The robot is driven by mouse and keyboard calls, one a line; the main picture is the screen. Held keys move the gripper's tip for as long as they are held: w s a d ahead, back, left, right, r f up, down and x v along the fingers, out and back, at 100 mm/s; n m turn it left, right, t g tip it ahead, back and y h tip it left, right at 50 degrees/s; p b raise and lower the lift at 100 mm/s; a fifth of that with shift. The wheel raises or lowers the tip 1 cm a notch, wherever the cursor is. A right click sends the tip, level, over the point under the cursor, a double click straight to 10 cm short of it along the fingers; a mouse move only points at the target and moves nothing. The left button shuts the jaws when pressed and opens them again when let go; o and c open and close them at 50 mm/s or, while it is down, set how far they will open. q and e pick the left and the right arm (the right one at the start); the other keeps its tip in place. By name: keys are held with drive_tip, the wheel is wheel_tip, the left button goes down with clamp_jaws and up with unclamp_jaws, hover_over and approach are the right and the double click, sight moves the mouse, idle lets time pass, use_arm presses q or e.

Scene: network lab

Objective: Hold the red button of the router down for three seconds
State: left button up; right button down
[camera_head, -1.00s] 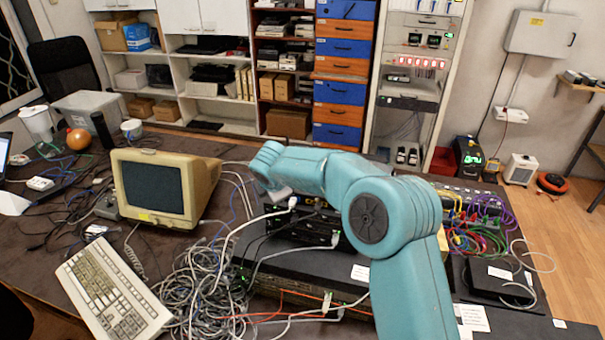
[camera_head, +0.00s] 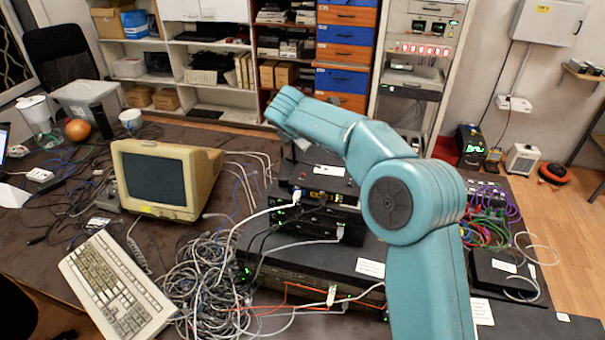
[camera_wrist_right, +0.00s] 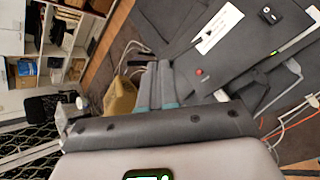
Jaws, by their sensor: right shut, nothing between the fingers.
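The router (camera_head: 318,180) is a flat black box on top of the stack of black devices, with a white label on its top. In the right wrist view, its small round red button (camera_wrist_right: 199,72) stands on the dark top (camera_wrist_right: 190,60). My right gripper (camera_wrist_right: 159,66) is shut and empty; its fingertips appear to the left of the button and apart from it in that picture. My left gripper is not in view.
An old beige monitor (camera_head: 160,180) and a keyboard (camera_head: 115,285) are on the left of the table. A tangle of grey cables (camera_head: 212,275) lies beside the stack. Coloured cables (camera_head: 490,215) are at the right. White cables run into the stack's front.

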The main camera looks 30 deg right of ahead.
drive_tip(key=b, duration=0.7)
hover_over(303, 174)
drive_tip(key=f, duration=0.7)
drive_tip(key=shift+s+a+f, duration=0.15)
drive_tip(key=shift+s+f, duration=0.15)
drive_tip(key=shift+f, duration=0.05)
drive_tip(key=shift+s+f, duration=0.1)
drive_tip(key=shift+f, duration=0.3)
drive_tip(key=shift+a, duration=0.1)
idle(0.4)
drive_tip(key=shift+f, duration=0.4)
drive_tip(key=shift+f+b, duration=0.4)
idle(4.5)
